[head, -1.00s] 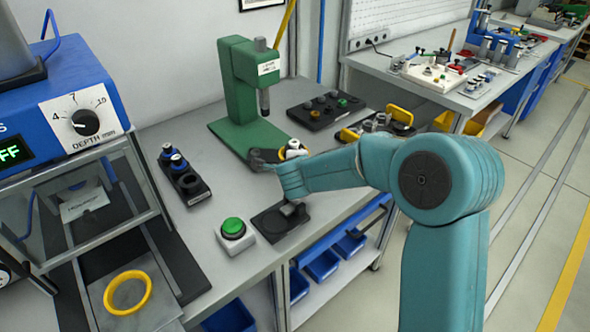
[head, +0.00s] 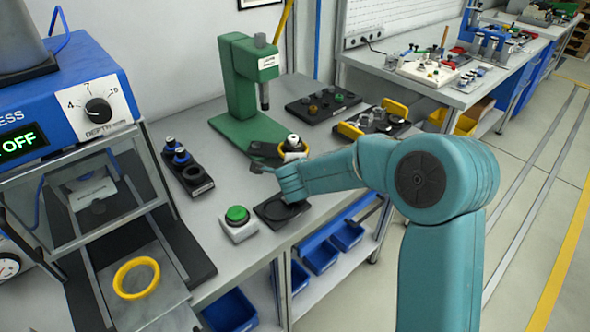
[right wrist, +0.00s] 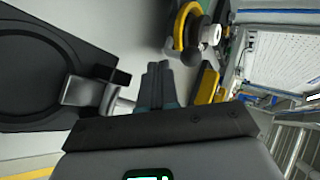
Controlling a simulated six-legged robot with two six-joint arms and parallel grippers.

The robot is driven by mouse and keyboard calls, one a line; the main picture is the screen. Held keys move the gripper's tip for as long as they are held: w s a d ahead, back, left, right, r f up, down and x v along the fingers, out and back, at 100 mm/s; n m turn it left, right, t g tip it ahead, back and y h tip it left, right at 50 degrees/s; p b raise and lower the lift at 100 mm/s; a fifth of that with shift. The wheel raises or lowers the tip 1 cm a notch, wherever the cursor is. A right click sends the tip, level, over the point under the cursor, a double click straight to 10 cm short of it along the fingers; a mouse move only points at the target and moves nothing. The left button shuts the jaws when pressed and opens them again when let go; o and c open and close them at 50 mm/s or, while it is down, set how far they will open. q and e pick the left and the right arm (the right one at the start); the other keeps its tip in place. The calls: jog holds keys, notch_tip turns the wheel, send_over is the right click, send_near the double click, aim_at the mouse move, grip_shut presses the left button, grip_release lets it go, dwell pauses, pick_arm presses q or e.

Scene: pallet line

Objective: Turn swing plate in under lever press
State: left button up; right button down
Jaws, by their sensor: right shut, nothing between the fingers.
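The green lever press (head: 240,88) stands on its green base against the back wall, its ram pointing down. Near the front of that base is a yellow ring with a white-topped part (head: 292,144); dark parts lie beside it, and I cannot clearly tell the swing plate among them. The ring also shows in the right wrist view (right wrist: 180,30), with a dark ball beside it. My right gripper (head: 259,168) is shut and empty in front of the press base. Its fingertips (right wrist: 157,68) are apart from the ring in the wrist view. My left gripper is out of view.
A dark plate with a round recess (head: 270,210) lies in front of my gripper, beside a green button box (head: 238,228). A black holder with blue-capped parts (head: 195,183) is left. Black trays (head: 316,119) stand behind right. A blue machine (head: 60,115) fills the left.

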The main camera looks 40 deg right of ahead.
jog(key=a+p+v, duration=0.1)
jog(key=v, duration=0.9)
jog(key=shift+w, duration=0.4)
jog(key=shift+s, duration=0.1)
